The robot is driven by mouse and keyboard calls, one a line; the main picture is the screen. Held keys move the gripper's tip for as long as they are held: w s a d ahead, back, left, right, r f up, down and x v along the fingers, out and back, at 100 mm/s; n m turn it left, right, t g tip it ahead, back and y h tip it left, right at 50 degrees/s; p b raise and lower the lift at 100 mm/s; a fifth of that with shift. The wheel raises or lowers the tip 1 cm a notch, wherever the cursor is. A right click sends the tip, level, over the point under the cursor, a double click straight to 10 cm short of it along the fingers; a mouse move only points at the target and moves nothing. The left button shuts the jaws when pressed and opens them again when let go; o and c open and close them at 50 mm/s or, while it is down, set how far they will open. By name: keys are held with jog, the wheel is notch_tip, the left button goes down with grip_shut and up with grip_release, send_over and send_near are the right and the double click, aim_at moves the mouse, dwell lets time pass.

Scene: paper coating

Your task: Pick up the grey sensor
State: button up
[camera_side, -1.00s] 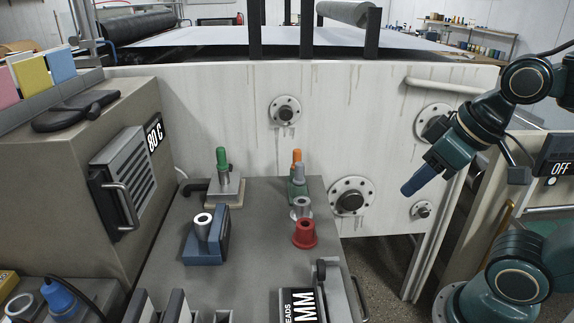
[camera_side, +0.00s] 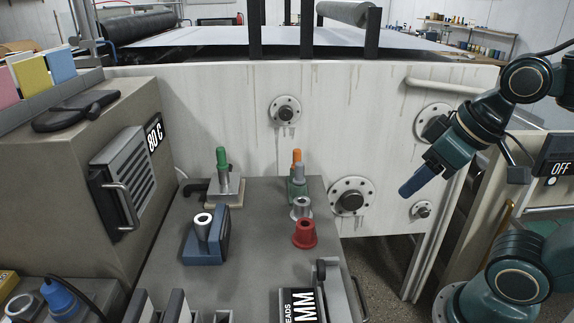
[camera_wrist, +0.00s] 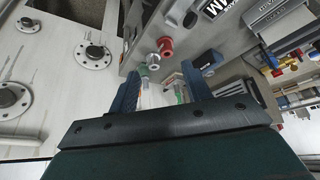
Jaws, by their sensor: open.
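A grey-topped piece (camera_side: 298,173) stands upright at the green holder on the bench, just in front of an orange-topped one (camera_side: 297,156). It looks like the grey sensor, but it is small in view. A bare grey metal collar (camera_side: 301,208) stands nearer, behind a red collar (camera_side: 304,234); both also show in the wrist view, grey (camera_wrist: 153,61) and red (camera_wrist: 165,45). My gripper (camera_side: 410,187) is open and empty, well to the right of the bench and apart from everything. In the wrist view my gripper (camera_wrist: 159,71) has its blue fingers wide apart, facing the bench.
A green-topped sensor (camera_side: 222,160) stands at the back left of the bench (camera_side: 262,255). A blue stand (camera_side: 206,247) with a metal cylinder is at left. The machine's pale wall (camera_side: 230,110) with protruding round flanges (camera_side: 351,201) rises behind. The space between bench and gripper is open.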

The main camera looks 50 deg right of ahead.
jog(key=w+d+r+m+g, duration=0.2)
jog(key=w+r+m, duration=0.3)
jog(key=w, duration=0.4)
jog(key=m+g, duration=0.4)
jog(key=m, duration=1)
send_over(302, 163)
notch_tip(302, 163, down, 9)
jog(key=shift+w, duration=0.1)
jog(key=shift+f, duration=0.15)
notch_tip(302, 163, down, 8)
jog(key=shift+f, duration=0.2)
